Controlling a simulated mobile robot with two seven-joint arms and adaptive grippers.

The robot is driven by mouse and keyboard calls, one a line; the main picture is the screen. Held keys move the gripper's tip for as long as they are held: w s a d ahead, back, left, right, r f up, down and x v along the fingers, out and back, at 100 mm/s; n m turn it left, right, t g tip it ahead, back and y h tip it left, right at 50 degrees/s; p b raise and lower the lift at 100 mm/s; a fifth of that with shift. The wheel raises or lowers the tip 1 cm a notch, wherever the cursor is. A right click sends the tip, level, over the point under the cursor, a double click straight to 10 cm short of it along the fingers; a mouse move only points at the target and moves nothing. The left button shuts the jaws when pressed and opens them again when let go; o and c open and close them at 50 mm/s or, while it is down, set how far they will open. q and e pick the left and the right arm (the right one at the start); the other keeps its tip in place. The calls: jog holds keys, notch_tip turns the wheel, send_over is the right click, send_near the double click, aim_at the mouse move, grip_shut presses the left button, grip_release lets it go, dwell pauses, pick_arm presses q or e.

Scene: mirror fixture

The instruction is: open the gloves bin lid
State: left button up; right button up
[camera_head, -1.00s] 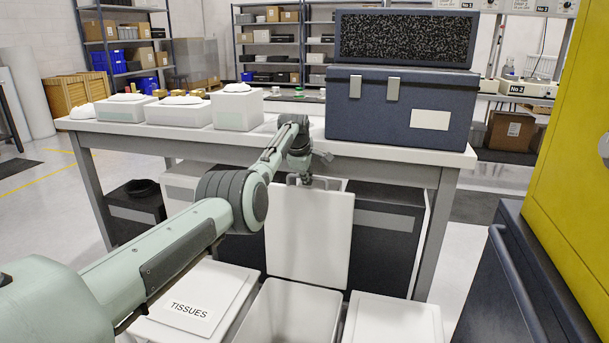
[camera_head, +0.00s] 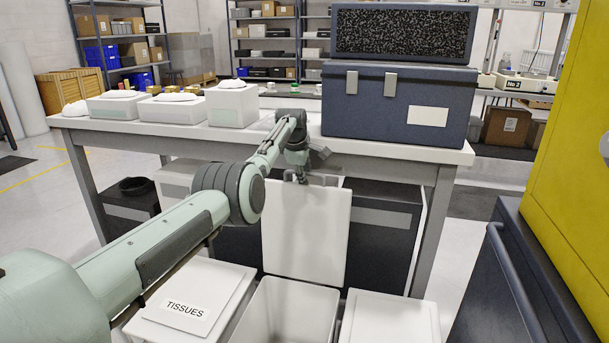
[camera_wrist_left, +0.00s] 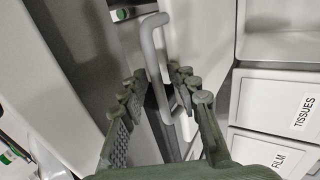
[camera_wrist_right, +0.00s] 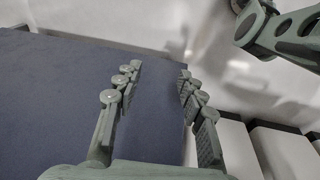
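The middle white bin (camera_head: 287,312) stands open, and its white lid (camera_head: 307,235) is raised upright behind the opening. No gloves label is visible on it. A grey bar handle (camera_wrist_left: 152,62) is at the lid's upper edge. My left gripper (camera_head: 300,176) is at the top of the lid. In the left wrist view its fingers (camera_wrist_left: 158,78) stand apart on either side of the handle, with space showing between. My right gripper (camera_wrist_right: 160,72) is open and empty above a dark blue surface, outside the head view.
A closed bin labelled TISSUES (camera_head: 190,305) stands left of the open bin, and another closed bin (camera_head: 390,318) stands right. A FILM label (camera_wrist_left: 280,160) shows in the left wrist view. Behind is a workbench (camera_head: 380,147) with a blue case (camera_head: 395,105). A yellow panel (camera_head: 570,170) is at right.

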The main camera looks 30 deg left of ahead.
pick_arm(q)
jog(key=v, duration=1.2)
jog(key=shift+s+f, duration=0.1)
jog(key=shift+f, duration=0.05)
dwell(0.4)
